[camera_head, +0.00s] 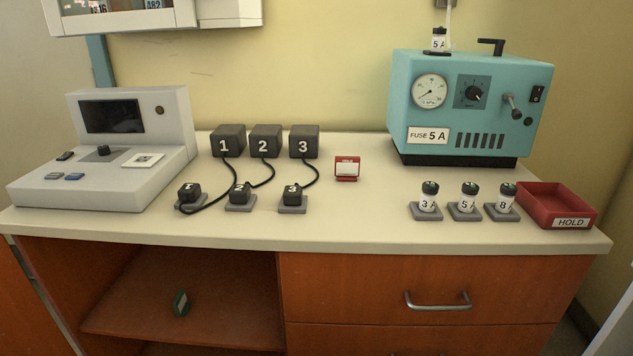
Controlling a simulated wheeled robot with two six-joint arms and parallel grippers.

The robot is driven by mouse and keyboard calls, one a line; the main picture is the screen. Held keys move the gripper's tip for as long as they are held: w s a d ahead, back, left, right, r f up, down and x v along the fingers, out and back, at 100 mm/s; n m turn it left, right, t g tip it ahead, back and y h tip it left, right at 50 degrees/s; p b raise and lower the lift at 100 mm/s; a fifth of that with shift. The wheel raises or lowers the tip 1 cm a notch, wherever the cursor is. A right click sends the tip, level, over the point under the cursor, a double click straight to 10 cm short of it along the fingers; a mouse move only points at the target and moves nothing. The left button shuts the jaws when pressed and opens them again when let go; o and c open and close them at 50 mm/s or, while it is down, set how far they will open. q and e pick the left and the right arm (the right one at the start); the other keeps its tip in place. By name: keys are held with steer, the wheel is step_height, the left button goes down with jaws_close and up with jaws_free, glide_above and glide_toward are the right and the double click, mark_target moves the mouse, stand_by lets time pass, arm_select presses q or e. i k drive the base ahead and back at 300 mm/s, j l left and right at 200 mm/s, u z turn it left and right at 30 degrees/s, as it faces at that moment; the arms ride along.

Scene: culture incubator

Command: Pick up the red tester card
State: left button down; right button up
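A small red card with a white face (347,168) stands upright on the counter, right of the block numbered 3. Small lettering on its red top band seems to read HOLD. Nothing touches it and the counter around it is clear. Neither of my grippers shows in the head view.
Numbered black blocks (265,140) with cabled plugs stand left of the card. A grey console (110,150) is at far left. A teal machine (470,105), several labelled vials (467,200) and a red HOLD tray (568,222) are at right. A green item (181,302) lies on the shelf below.

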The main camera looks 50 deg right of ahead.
mark_target(347, 169)
steer(key=z, duration=0.45)
steer(key=k+z, duration=0.15)
steer(key=z, duration=0.3)
steer(key=l+z, duration=0.1)
steer(key=z, duration=0.35)
steer(key=k+l+z, duration=0.1)
steer(key=z, duration=0.3)
